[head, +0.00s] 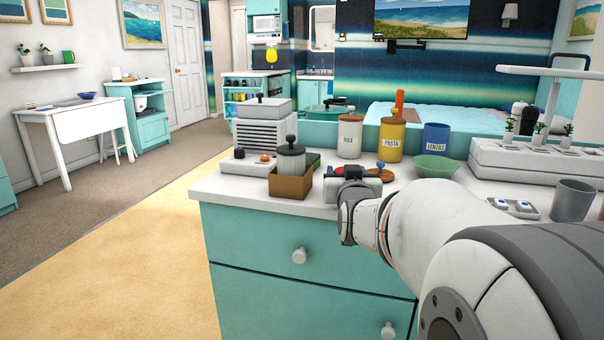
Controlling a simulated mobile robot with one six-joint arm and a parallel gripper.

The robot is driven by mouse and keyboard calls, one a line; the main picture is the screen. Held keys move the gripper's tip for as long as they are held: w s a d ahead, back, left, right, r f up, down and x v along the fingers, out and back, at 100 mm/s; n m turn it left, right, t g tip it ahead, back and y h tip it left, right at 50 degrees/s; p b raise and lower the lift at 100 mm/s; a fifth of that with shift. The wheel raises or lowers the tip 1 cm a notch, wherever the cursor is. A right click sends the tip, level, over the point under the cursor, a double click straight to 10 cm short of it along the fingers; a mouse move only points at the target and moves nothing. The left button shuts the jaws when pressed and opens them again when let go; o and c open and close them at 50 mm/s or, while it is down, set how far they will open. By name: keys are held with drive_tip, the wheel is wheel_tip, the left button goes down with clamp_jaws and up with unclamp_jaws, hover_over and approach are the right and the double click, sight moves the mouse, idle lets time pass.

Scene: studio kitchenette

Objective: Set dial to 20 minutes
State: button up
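My gripper (346,172) is over the front part of the white counter, right of a small brown box (291,184). It is seen from behind and is small and dark, so its fingers cannot be made out clearly. A white slatted appliance (262,136) with a grey top stands at the counter's left end. A low white base (246,168) in front of it carries a small dark knob (239,153) and an orange knob (265,158). No minute marks are readable, so I cannot tell which knob is the dial or its setting. My gripper is apart from both knobs.
A ribbed grey jar (291,160) with a dark knob stands at the brown box. Rice (349,138), pasta (391,141) and lentils (436,140) canisters line the back. A green bowl (436,167) and grey cup (573,199) stand right. Open floor lies left.

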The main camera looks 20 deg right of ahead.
idle(0.3)
drive_tip(key=o, duration=1)
drive_tip(key=shift+s, duration=0.1)
drive_tip(key=p+v, duration=0.1)
drive_tip(key=v, duration=0.6)
drive_tip(key=shift+s+a+p, duration=0.15)
drive_tip(key=shift+s+p, duration=0.15)
drive_tip(key=shift+p, duration=0.05)
